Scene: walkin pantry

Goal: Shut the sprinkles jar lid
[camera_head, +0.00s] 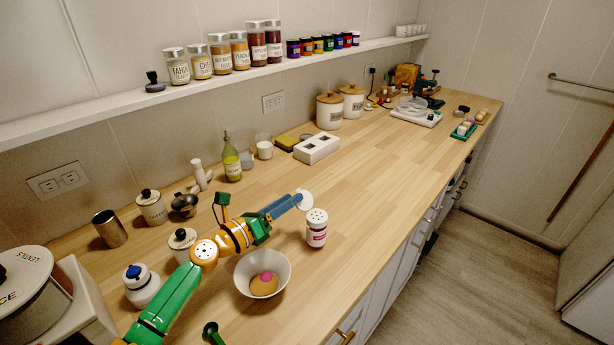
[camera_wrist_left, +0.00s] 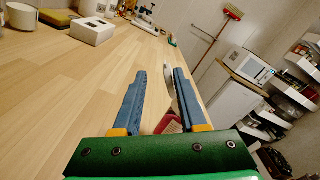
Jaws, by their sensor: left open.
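The sprinkles jar (camera_head: 317,230) stands upright on the wooden counter, with a pink label and a white top pierced with holes. Its round white lid (camera_head: 304,199) stands raised off the top, at the jar's back left. My left gripper (camera_head: 298,201) is open, its blue fingers reaching up to the lid from the left. In the left wrist view the fingers (camera_wrist_left: 160,74) are apart; the pale lid (camera_wrist_left: 168,76) shows edge-on by the right finger, with the red jar (camera_wrist_left: 171,123) below, partly hidden. Contact is unclear. My right gripper is not in view.
A white bowl (camera_head: 243,275) with yellow and pink contents stands just left of the jar. Several small jars and a metal cup (camera_head: 110,229) stand farther left. A white box (camera_head: 317,148) sits at the back. The counter right of the jar is clear up to its front edge.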

